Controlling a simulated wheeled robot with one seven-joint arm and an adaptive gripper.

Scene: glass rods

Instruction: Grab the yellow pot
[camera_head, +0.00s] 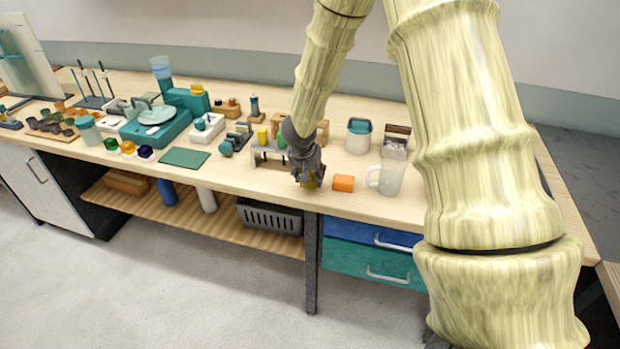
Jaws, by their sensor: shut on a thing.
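My gripper (311,181) is at the front edge of the workbench, pointing down. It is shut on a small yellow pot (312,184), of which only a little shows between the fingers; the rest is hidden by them. I cannot tell whether the pot still touches the bench top. An orange block-like item (343,183) lies just right of the gripper, apart from it. Another small yellow item (262,135) stands on a grey rack (268,156) to the left of the gripper.
A clear mug (387,179) stands right of the orange item. A white jar with a teal top (358,137) and a metal holder (396,142) stand behind. A green mat (185,158) lies left, with a teal device (155,128) beyond it. The bench's front edge is close.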

